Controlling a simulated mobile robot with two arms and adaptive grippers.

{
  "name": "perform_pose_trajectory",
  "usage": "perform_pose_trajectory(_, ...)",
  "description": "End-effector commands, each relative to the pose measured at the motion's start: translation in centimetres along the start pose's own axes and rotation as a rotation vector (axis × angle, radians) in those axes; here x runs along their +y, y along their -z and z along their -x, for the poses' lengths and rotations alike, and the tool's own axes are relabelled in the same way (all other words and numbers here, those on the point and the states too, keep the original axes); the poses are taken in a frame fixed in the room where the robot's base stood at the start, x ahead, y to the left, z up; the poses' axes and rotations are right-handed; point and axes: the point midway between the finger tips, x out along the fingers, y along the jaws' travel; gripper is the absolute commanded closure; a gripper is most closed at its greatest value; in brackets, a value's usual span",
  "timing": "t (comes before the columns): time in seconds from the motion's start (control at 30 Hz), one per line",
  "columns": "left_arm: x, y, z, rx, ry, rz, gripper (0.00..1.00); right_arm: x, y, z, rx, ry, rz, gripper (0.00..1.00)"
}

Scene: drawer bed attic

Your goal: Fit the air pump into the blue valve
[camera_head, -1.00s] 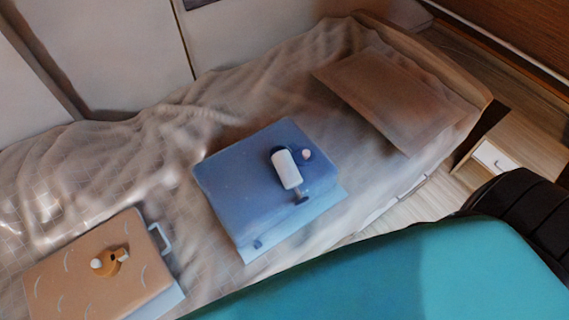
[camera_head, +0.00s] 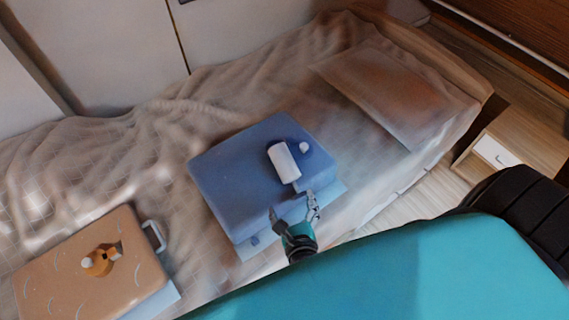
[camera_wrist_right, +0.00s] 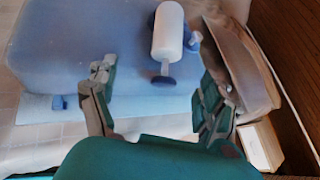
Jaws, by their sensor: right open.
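The air pump (camera_head: 284,162) is a white cylinder with a dark blue handle, lying on the blue case (camera_head: 225,175). The blue valve (camera_head: 303,147) seems to be the small blue piece with a whitish knob just right of the pump; I cannot tell whether they touch. My right gripper (camera_head: 293,206) is open and empty at the case's near edge, its fingers pointing towards the pump. In the right wrist view the pump (camera_wrist_right: 168,32) stands ahead, its blue handle (camera_wrist_right: 163,81) in the gap between the spread fingers. My left gripper is not in view.
The cases lie on a rumpled bed (camera_head: 150,125). An orange-brown case (camera_head: 60,285) with an orange valve (camera_head: 101,260) and a pale handle is at lower left. A pillow (camera_head: 385,90) is at upper right, and a wooden nightstand (camera_head: 515,150) stands beside the bed.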

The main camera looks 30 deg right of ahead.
Motion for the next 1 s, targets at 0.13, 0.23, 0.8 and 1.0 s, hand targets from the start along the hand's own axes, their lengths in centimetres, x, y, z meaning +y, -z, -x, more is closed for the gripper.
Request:
perform_pose_trajectory(0.13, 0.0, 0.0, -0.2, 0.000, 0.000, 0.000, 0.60, -0.1, -1.6, 1.0, -0.073, 0.001, 0.151, 0.18)
perform_pose_trajectory(0.23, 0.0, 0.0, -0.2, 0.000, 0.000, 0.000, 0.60, -0.1, -1.9, 0.4, -0.086, 0.004, 0.177, 0.18)
perform_pose_trajectory(0.8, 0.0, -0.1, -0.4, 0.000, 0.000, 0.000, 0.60, -0.1, -2.7, -10.3, -0.082, 0.003, 0.173, 0.18)
perform_pose_trajectory(1.0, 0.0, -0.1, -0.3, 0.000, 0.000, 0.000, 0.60, -0.2, -2.8, -11.5, -0.082, 0.003, 0.173, 0.18)
